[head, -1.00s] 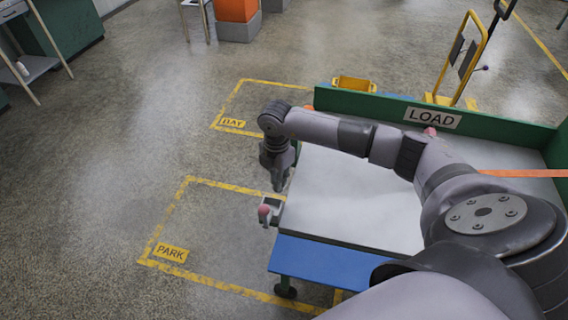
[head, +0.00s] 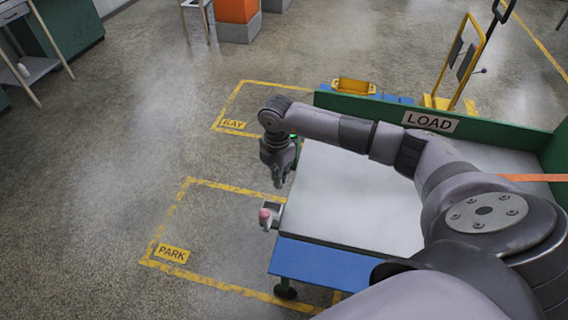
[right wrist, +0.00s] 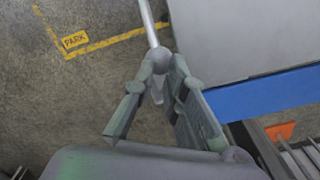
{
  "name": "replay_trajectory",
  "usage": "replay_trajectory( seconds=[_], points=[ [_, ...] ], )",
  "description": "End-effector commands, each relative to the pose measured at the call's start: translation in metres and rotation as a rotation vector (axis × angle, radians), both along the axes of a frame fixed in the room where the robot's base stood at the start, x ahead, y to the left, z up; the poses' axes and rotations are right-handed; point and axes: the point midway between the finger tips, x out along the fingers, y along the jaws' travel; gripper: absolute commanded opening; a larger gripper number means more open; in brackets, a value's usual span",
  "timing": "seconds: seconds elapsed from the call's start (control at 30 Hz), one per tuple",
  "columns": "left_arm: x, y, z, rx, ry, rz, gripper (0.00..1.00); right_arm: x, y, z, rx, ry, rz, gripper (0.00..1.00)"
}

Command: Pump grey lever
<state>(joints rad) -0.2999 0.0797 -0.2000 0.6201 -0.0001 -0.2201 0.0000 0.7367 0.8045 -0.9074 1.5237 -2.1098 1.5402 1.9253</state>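The grey lever (right wrist: 148,22) shows in the right wrist view as a pale rod running from the top edge down to my right gripper (right wrist: 161,67). The two fingertips close in around the rod near its lower end. In the head view my right gripper (head: 278,184) points down at the left edge of the white-topped table, and the lever between its fingers is hard to make out. A small grey bracket with a pink knob (head: 265,214) sits just below it. My left gripper is not in view.
The white table (head: 350,215) has a blue front edge (head: 325,262) and a green back board with a LOAD sign (head: 430,121). Yellow floor lines mark PARK (head: 172,254) and BAY (head: 233,124).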

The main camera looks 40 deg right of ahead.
Motion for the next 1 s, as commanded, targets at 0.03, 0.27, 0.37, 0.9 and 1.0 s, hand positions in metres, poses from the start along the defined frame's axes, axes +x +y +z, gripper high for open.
replay_trajectory(
  seconds=[0.03,0.27,0.37,0.9,1.0],
  points=[
    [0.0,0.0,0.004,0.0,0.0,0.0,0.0,0.0,0.0,0.004,0.0,0.002,0.0,0.12],
    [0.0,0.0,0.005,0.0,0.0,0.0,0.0,0.001,-0.001,0.007,0.0,0.001,0.0,0.12],
    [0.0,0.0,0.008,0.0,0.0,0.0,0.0,0.002,-0.003,0.013,0.0,0.001,-0.001,0.12],
    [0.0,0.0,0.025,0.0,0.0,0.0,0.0,0.013,-0.015,0.047,0.0,0.0,0.0,0.12],
    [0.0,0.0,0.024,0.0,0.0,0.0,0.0,0.013,-0.015,0.046,0.0,0.0,0.0,0.12]
  ],
)
